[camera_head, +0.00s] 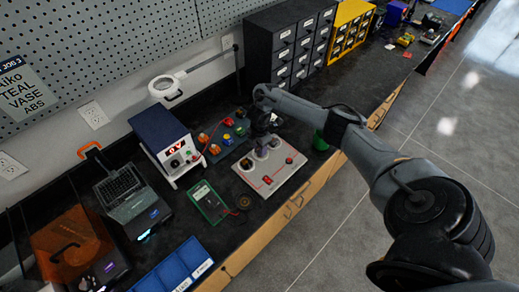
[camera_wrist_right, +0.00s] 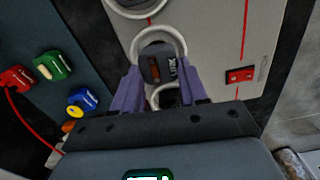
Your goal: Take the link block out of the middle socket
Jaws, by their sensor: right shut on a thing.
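The link block (camera_wrist_right: 151,69) is dark, with an orange-brown strip and pale lettering. It shows between the fingertips of my right gripper (camera_wrist_right: 155,86), which is shut on it. The white ring of the middle socket (camera_wrist_right: 160,34) surrounds the block in the right wrist view; I cannot tell how deep the block sits. Two other ringed sockets show, one above (camera_wrist_right: 138,11) and one partly hidden below. In the head view, my right gripper (camera_head: 263,143) is over the light grey socket board (camera_head: 284,181) and hides the block. My left gripper is not in view.
A panel with coloured connectors (camera_head: 225,136) lies behind the board, and a power supply (camera_head: 165,145) stands to the left. A green round object (camera_head: 320,141) is to the right. Black drawers (camera_head: 290,45) stand behind.

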